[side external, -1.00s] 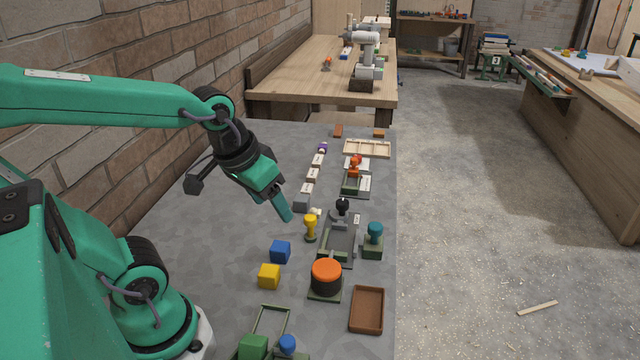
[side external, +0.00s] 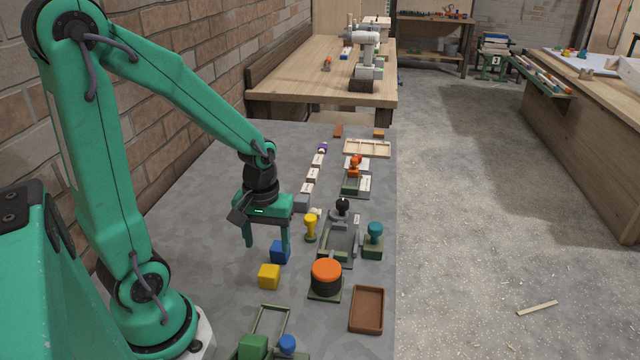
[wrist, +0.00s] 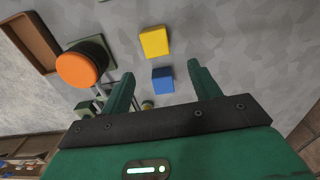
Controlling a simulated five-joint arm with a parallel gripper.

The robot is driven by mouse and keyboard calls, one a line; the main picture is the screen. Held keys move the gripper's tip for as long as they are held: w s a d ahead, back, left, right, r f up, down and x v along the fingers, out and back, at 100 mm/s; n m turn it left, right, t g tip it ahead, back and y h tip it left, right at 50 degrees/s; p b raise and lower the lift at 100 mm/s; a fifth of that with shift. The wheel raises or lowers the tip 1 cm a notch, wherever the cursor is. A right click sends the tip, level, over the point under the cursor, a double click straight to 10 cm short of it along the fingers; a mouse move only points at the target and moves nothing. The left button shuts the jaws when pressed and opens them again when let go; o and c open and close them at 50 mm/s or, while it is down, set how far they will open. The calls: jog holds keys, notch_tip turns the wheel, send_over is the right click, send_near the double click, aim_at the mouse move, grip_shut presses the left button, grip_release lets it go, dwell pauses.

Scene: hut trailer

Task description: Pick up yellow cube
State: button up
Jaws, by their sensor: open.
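The yellow cube (side external: 269,276) sits on the grey table, in front of the blue cube (side external: 280,252) in the side view. In the wrist view the yellow cube (wrist: 154,41) lies beyond my fingertips, with the blue cube (wrist: 163,80) nearer, between the finger lines. My gripper (side external: 268,249) is open and empty, pointing down. In the side view its right finger overlaps the blue cube; its height above the table is hard to tell. It also shows in the wrist view (wrist: 160,80), with both fingers apart.
An orange-topped round button (side external: 326,276), a yellow knob-like piece (side external: 311,228) and a teal-topped piece (side external: 374,240) stand to the right. A brown tray (side external: 367,309) lies at front right. A green frame (side external: 270,308) is in front. The table left of the cubes is clear.

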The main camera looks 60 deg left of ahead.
aim_at(271, 265)
jog(key=shift+f, duration=0.1)
jog(key=shift+f, duration=1.2)
jog(key=shift+d+f, duration=0.15)
jog(key=shift+f, duration=2.45)
jog(key=shift+c, duration=0.2)
jog(key=c, duration=1)
